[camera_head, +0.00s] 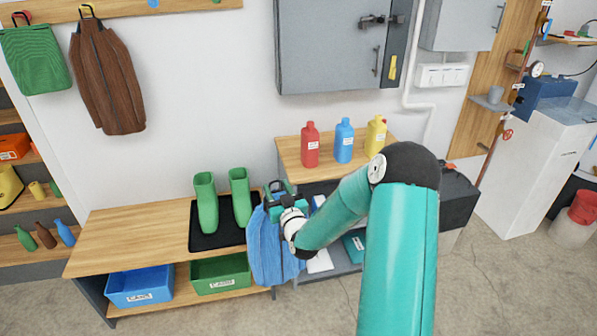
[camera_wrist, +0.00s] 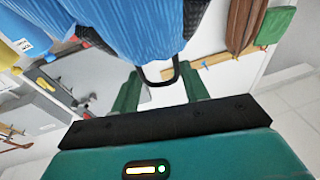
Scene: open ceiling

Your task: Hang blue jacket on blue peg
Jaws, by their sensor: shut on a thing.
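The blue jacket (camera_head: 272,250) hangs from my gripper (camera_head: 282,200) in the head view, in front of the bench's right end. In the wrist view the blue jacket (camera_wrist: 130,28) fills the top, and its dark hanging loop (camera_wrist: 165,76) lies between the fingertips of my gripper (camera_wrist: 160,88). My gripper is shut on the jacket at this loop. The blue peg (camera_head: 153,3) is on the wooden wall rail (camera_head: 120,9) at the top of the head view, well above and left of my gripper.
A green bag (camera_head: 35,60) and a brown jacket (camera_head: 106,80) hang on the rail left of the blue peg. Green boots (camera_head: 207,203) stand on the bench (camera_head: 130,235) beside the blue jacket. Bottles (camera_head: 344,142) stand on a shelf to the right. The wall below the blue peg is clear.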

